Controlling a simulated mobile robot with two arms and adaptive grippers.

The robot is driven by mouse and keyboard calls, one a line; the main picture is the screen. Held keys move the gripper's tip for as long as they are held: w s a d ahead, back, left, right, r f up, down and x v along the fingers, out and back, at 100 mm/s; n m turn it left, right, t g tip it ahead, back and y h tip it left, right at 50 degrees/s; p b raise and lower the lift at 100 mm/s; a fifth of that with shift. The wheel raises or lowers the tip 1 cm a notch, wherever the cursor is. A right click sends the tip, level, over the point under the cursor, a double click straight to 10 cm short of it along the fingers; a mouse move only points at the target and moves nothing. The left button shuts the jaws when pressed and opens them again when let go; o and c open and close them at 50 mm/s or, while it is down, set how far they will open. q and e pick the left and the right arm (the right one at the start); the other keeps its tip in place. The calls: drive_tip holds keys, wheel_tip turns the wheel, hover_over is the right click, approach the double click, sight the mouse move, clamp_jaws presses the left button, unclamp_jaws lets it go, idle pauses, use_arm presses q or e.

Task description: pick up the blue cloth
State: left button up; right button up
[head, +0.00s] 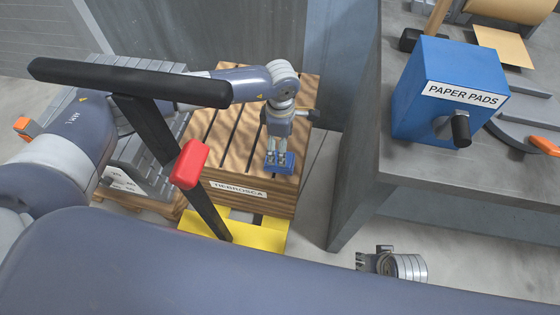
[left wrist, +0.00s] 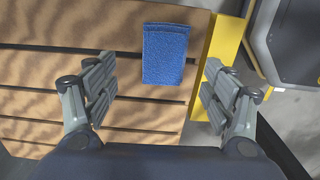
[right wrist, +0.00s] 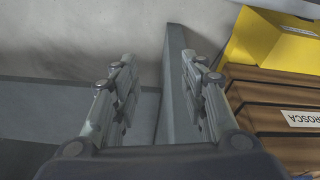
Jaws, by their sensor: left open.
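The blue cloth (head: 288,168) lies flat near the front edge of the slatted wooden crate top (head: 238,140). In the left wrist view the cloth (left wrist: 165,53) is a folded, textured rectangle, right of centre on the slats. My left gripper (head: 277,155) is over the cloth, fingers pointing down and partly covering it. Its fingers (left wrist: 160,90) are open and empty on either side of the cloth's line, apart from it. My right gripper (head: 372,259) is low, to the right of the crate, by the workbench. In the right wrist view its fingers (right wrist: 158,85) are open and empty.
The grey workbench (head: 400,179) at the right carries a blue PAPER PADS box (head: 440,85). Its side panel (right wrist: 175,90) stands close by my right gripper. A yellow base (head: 273,235) lies under the crate.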

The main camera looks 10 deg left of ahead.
sight(288, 170)
use_arm(q)
drive_tip(key=f, duration=0.5)
drive_tip(key=shift+s+b, duration=0.4)
drive_tip(key=shift+f, duration=0.4)
use_arm(e)
drive_tip(key=v, duration=0.2)
drive_tip(key=shift+w+r, duration=0.3)
drive_tip(key=shift+r, duration=0.2)
use_arm(q)
drive_tip(key=c, duration=1.1)
